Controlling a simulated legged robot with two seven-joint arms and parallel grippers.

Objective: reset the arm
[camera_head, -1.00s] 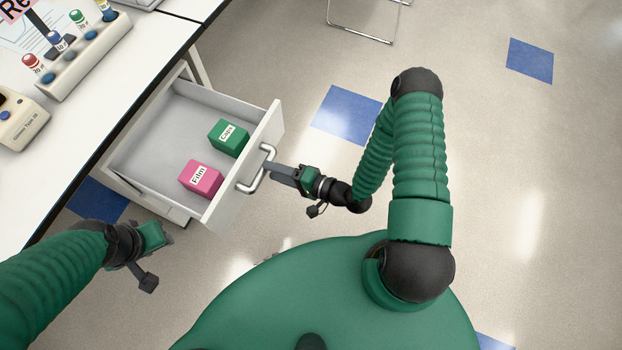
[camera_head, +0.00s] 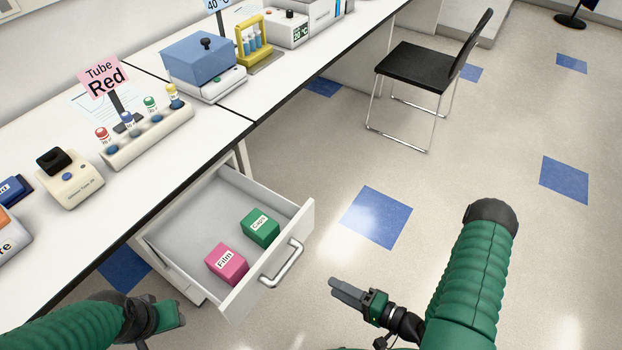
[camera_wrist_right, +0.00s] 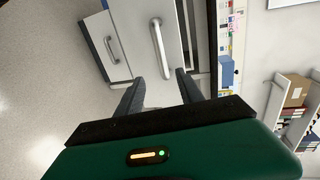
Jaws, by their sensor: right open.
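My right gripper (camera_head: 348,291) is in the lower middle of the head view, to the right of the open drawer (camera_head: 195,223) and apart from its handle (camera_head: 284,266). In the right wrist view my right gripper (camera_wrist_right: 160,92) has its two fingers spread with nothing between them, and the drawer handle (camera_wrist_right: 160,48) shows beyond them. My left gripper (camera_head: 165,317) is at the lower left of the head view, below the drawer; its fingers cannot be made out.
The drawer holds a pink Film box (camera_head: 227,263) and a green Caps box (camera_head: 260,228). The bench (camera_head: 205,130) above carries a tube rack (camera_head: 150,137) and devices. A black chair (camera_head: 420,68) stands at the back right. Open floor lies right of the drawer.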

